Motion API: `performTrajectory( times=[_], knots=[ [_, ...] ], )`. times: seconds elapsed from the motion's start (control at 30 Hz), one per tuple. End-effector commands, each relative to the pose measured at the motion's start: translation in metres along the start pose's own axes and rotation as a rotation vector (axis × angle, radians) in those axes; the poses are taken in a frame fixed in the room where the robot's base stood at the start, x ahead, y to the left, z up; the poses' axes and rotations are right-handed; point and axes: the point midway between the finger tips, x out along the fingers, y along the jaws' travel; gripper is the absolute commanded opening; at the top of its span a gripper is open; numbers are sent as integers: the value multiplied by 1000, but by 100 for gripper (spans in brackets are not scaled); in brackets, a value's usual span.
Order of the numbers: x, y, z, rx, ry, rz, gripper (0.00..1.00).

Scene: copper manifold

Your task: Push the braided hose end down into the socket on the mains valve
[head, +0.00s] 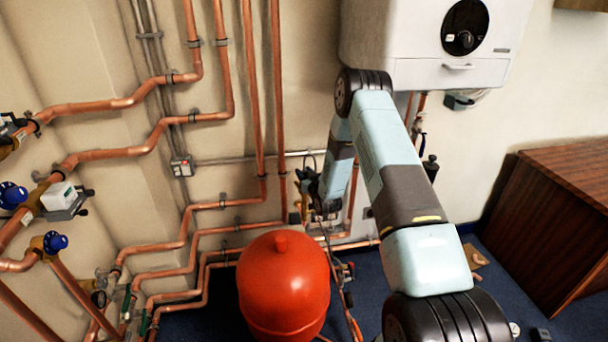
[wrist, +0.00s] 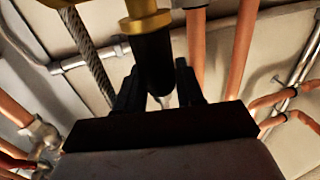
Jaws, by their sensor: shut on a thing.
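In the wrist view my gripper (wrist: 158,92) has its two black fingers closed on a black cylindrical sleeve (wrist: 153,58) with a brass collar (wrist: 146,22) above it. This looks like the hose end, but its join to the hose does not show. A grey braided hose (wrist: 88,52) slants down on the left and passes behind the left finger. In the head view my gripper (head: 325,208) is low by the wall, behind the red tank, too small to show its grip. I cannot make out the valve socket clearly; whether the held piece touches it is hidden.
Copper pipes (wrist: 240,45) stand close behind my gripper, with more at the right. A red tank (head: 284,285) stands in front of the wall pipes. A white boiler (head: 400,50) hangs above. A wooden cabinet (head: 550,215) stands at the right, with blue floor beside it.

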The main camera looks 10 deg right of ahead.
Motion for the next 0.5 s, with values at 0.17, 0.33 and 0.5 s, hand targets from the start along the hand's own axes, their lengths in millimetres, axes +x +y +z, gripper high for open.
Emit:
performTrajectory(
  times=[0.17, 0.33, 0.5],
  knots=[
    [0, 0, 1, 0, 1, 0, 2],
    [0, 0, 3, 0, 0, 0, 2],
    [0, 0, 6, 0, 0, 0, 2]
  ],
)
